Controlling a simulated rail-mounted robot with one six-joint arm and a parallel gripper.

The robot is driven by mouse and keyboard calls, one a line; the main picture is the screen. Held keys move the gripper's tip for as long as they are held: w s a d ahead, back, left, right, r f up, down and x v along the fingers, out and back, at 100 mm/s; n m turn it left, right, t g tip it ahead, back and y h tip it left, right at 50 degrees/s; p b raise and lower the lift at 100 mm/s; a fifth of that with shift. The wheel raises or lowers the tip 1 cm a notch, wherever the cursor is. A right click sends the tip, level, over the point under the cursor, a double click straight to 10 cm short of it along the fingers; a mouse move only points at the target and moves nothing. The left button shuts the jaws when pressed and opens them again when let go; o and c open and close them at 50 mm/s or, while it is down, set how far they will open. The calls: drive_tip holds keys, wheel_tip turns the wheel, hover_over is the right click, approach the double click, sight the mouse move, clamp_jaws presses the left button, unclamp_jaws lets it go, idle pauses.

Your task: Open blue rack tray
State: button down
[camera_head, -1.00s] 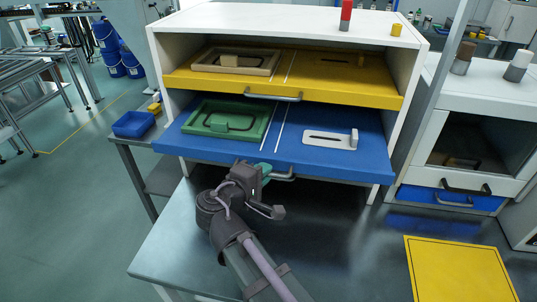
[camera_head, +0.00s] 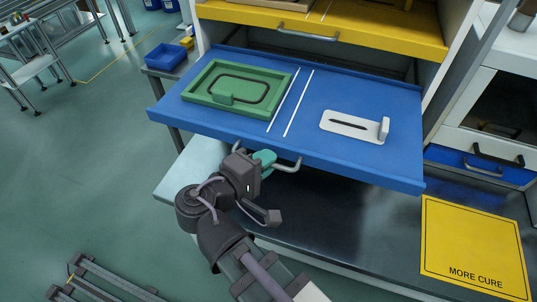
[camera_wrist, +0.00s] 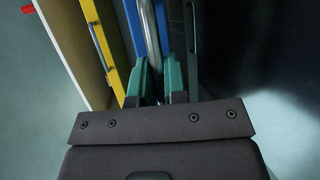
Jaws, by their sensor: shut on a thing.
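The blue rack tray (camera_head: 352,160) is pulled well out of the white rack, level, below the yellow tray. A green frame piece (camera_head: 236,88) lies on its left part and a white slotted piece (camera_head: 352,126) on its right part. My gripper (camera_head: 268,160) is at the tray's front, shut on its metal handle (camera_head: 290,165). In the wrist view, the teal fingers (camera_wrist: 155,80) close around the handle bar (camera_wrist: 151,40). The exact finger contact is partly hidden by my wrist.
The yellow tray (camera_head: 400,38) sits above, with its own handle (camera_head: 308,34). A metal table (camera_head: 370,215) lies below the blue tray. A yellow "MORE CURE" panel (camera_head: 472,245) is at right. A blue bin (camera_head: 165,57) stands at left.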

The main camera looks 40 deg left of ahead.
drive_tip(key=c, duration=1.2)
unclamp_jaws()
drive_tip(key=shift+s, duration=0.1)
drive_tip(key=s, duration=0.3)
drive_tip(key=s+r+p, duration=0.1)
drive_tip(key=s, duration=0.3)
drive_tip(key=s+r+p, duration=0.1)
drive_tip(key=s, duration=0.2)
drive_tip(key=shift+s+d, duration=0.2)
drive_tip(key=shift+s, duration=0.05)
